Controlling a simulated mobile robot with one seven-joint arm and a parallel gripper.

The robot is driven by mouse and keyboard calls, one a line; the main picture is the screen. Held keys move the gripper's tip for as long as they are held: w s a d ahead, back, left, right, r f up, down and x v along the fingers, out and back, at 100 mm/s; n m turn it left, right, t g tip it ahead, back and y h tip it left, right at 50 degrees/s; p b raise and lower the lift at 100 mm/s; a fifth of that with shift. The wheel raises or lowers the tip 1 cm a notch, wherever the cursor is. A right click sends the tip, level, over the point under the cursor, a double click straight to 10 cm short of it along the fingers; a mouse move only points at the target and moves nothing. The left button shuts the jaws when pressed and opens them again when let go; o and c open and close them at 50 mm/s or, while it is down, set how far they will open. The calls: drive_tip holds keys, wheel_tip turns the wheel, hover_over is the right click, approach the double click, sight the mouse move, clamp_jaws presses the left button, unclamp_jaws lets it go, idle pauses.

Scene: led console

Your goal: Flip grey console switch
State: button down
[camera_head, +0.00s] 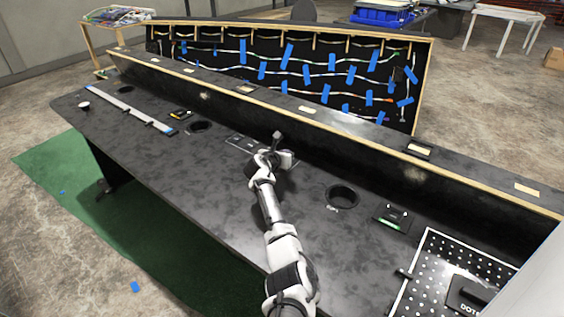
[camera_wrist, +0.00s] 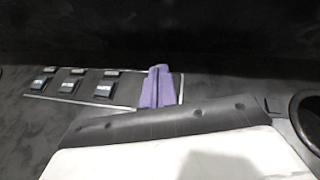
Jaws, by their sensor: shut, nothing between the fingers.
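A panel with a light border (camera_wrist: 90,97) lies on the dark console top. In the wrist view it carries a row of dark grey rocker switches with pale labels, including a left one (camera_wrist: 42,85), a middle one (camera_wrist: 70,86) and a right one (camera_wrist: 102,88). My gripper (camera_wrist: 157,84) shows two purple fingers, shut together and empty. They appear over the panel's right end, right of the switches; I cannot tell whether they touch it. In the head view my arm reaches over the console and hides part of the panel (camera_head: 240,141).
A round black recess (camera_head: 342,196) lies right of my arm, with a small device with a green strip (camera_head: 391,217) beyond it. A long raised ledge (camera_head: 300,108) runs behind the panel. A perforated plate (camera_head: 432,268) is at lower right.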

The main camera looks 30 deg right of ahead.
drive_tip(key=shift+r+p, duration=0.85)
drive_tip(key=shift+p, duration=0.15)
